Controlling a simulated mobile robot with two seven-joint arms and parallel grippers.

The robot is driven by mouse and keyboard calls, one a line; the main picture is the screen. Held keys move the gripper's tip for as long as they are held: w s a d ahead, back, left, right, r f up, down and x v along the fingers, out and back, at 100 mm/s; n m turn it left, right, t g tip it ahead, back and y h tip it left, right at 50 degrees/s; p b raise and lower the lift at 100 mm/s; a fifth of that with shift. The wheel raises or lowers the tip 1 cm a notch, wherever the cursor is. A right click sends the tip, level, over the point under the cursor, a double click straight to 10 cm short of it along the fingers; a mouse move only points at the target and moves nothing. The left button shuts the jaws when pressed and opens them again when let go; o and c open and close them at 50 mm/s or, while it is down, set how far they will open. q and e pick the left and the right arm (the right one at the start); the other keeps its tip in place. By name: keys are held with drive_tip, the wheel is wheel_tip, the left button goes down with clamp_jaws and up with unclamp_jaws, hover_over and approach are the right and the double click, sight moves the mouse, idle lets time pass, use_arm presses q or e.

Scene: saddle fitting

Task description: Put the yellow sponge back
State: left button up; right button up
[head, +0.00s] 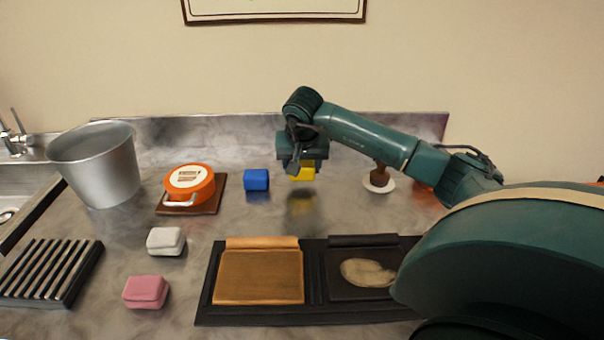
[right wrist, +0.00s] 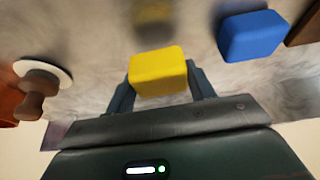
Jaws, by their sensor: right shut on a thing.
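The yellow sponge (head: 302,173) is a small block held by my right gripper (head: 303,166), above the metal counter toward the back. A dark reflection shows on the counter below it, so it looks lifted. In the right wrist view the yellow sponge (right wrist: 158,72) sits between the two fingers of my right gripper (right wrist: 160,82), which are shut on it. The blue sponge (head: 256,180) rests on the counter just left of it and also shows in the right wrist view (right wrist: 250,36). A white sponge (head: 166,241) and a pink sponge (head: 146,291) lie at the front left. My left gripper is not in view.
A metal bucket (head: 95,165) and an orange tin (head: 189,184) on a brown board stand at the left. A slatted rack (head: 48,272) is at the front left. A black tray (head: 255,318) with tan and dark panels lies in front. A brown-handled tool (head: 380,176) on a white disc stands right.

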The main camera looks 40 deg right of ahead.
drive_tip(key=shift+f, duration=1.15)
drive_tip(key=shift+f, duration=0.2)
drive_tip(key=o, duration=0.9)
drive_tip(key=shift+r, duration=0.1)
drive_tip(key=shift+s+a+r, duration=0.1)
drive_tip(key=shift+r, duration=0.45)
drive_tip(key=v, duration=1.1)
